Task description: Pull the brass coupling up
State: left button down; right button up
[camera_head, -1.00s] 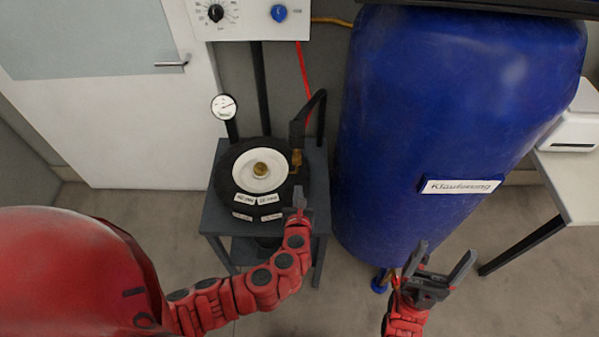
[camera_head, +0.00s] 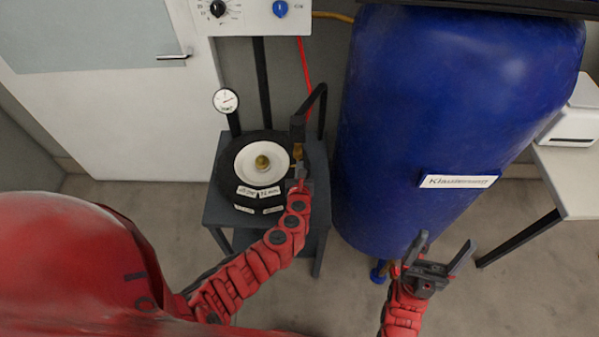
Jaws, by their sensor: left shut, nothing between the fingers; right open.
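The brass coupling (camera_head: 298,151) is a small gold piece below the dark end of the hose (camera_head: 297,128), at the right rim of the black round bumper (camera_head: 225,172). My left gripper (camera_head: 299,172) is shut and empty. It is just below the coupling in the picture and hides its lower part; I cannot tell if they touch. My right gripper (camera_head: 442,257) is open and empty in front of the blue tank, well away from the coupling.
The bumper lies on a dark stand (camera_head: 214,208), with a white disc and brass knob (camera_head: 262,162) on top. A gauge (camera_head: 226,101) stands behind it. The big blue tank (camera_head: 450,110) stands close on the right. A white door (camera_head: 100,120) is at the left.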

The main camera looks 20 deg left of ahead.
aim_at(299, 155)
pick_arm(q)
jog(key=shift+w+a+f, duration=0.1)
jog(key=shift+w+f, duration=0.05)
jog(key=shift+w, duration=0.1)
notch_tip(299, 155, up, 4)
jog(key=p, duration=0.3)
jog(key=shift+p, duration=0.35)
jog(key=shift+f, duration=0.1)
